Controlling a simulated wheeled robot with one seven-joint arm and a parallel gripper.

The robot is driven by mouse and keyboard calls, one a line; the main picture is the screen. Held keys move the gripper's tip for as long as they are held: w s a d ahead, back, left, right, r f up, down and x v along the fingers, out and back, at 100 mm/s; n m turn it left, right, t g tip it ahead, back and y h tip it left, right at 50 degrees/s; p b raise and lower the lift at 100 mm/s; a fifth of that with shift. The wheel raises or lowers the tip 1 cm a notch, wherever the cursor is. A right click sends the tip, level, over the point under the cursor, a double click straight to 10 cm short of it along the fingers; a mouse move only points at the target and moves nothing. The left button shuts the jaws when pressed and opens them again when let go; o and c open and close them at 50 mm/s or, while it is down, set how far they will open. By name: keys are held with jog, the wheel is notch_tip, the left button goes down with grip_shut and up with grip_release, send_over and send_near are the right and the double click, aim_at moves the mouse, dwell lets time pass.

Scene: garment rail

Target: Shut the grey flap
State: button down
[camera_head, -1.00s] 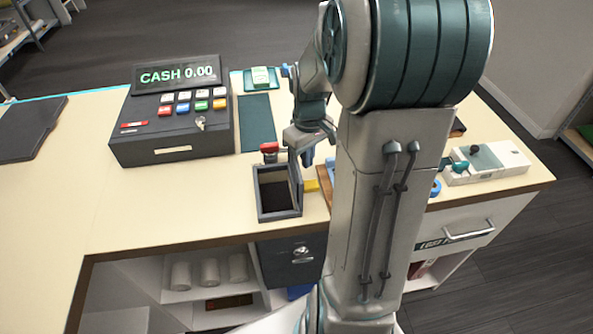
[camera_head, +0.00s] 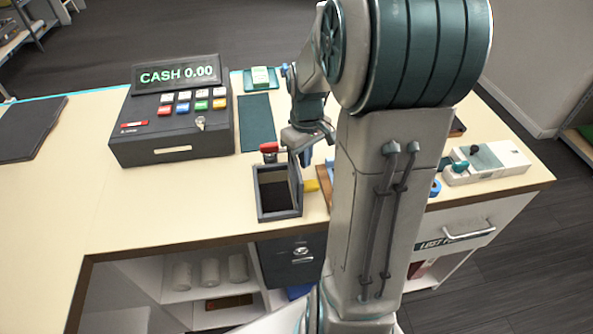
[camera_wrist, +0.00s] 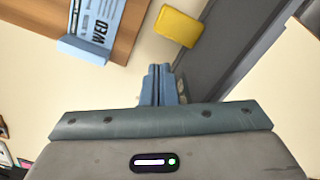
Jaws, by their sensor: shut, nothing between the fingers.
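A dark grey open-topped box (camera_head: 263,200) stands near the counter's front edge in the head view, its dark inside showing. I cannot clearly tell the grey flap apart from the box's raised grey walls. In the wrist view a long grey panel (camera_wrist: 228,45) of this box runs diagonally at upper right. My gripper (camera_head: 306,160) is over the box's back right corner in the head view. In the wrist view its blue fingers (camera_wrist: 160,72) are together and empty, beside the grey panel; whether they touch it I cannot tell.
A yellow block (camera_head: 311,185) lies right of the box, also in the wrist view (camera_wrist: 177,27). A red knob (camera_head: 269,148) is behind the box. The cash register (camera_head: 175,140) stands left. A wooden board (camera_wrist: 128,35) with a WED card is near. The front left counter is clear.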

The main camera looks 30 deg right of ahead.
jog(key=shift+w+a, duration=0.25)
jog(key=shift+a, duration=0.65)
jog(key=shift+w+a, duration=0.25)
jog(key=shift+a, duration=0.6)
notch_tip(320, 180, up, 9)
jog(key=d+p, duration=0.1)
jog(key=p, duration=0.6)
jog(key=shift+s, duration=0.15)
dwell(0.3)
